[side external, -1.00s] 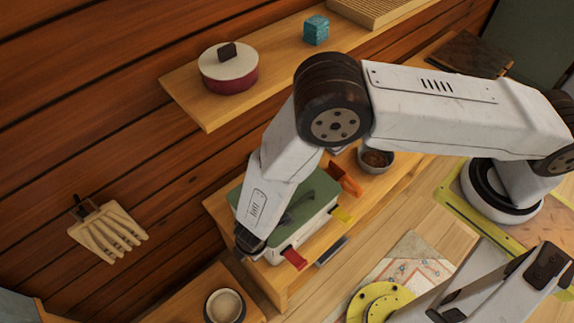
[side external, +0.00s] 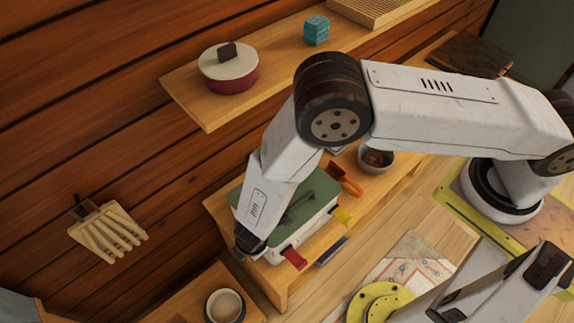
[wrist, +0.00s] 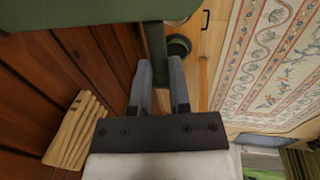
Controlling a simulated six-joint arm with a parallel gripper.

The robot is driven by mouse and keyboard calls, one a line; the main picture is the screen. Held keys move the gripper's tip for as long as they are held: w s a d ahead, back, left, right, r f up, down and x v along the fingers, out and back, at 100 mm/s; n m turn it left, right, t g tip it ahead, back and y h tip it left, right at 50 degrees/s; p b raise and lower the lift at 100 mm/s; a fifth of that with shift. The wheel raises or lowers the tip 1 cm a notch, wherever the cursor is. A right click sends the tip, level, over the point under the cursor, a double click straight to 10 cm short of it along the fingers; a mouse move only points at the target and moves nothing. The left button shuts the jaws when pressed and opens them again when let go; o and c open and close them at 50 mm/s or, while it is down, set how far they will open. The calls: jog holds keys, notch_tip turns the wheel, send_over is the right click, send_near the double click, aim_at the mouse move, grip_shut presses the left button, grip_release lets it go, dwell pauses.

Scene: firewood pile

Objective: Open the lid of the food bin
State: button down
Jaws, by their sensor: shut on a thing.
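The food bin (side external: 283,252) is a pale box with a green lid (side external: 318,190), standing on a wooden bench beside the plank wall. In the wrist view the green lid (wrist: 110,14) fills the top left. My gripper (wrist: 161,66) is shut on a dark green bar (wrist: 155,42) that runs down from the lid, apparently its handle. In the side view my wrist covers the left end of the bin and hides the fingers. A dark shape lies across the lid there; I cannot tell whether it is a shadow. The lid appears to sit on the bin.
Red (side external: 293,258), yellow (side external: 342,216) and orange (side external: 349,187) pieces stick out around the bin. A bowl (side external: 376,158) stands behind it, and another bowl (side external: 225,306) in front. A shelf (side external: 205,110) with a red pot (side external: 229,72) runs above. A wooden rack (side external: 108,230) hangs on the wall.

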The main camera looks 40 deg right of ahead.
jog(key=shift+r, duration=0.2)
dwell(0.7)
jog(key=shift+w+r, duration=0.2)
jog(key=shift+r, duration=0.65)
jog(key=w+r, duration=0.6)
jog(key=r, duration=0.3)
jog(key=w+r+g, duration=0.3)
jog(key=w+r, duration=0.1)
jog(key=w, duration=0.9)
jog(key=shift+w, duration=0.35)
dwell(0.5)
jog(key=c, duration=0.6)
grip_release()
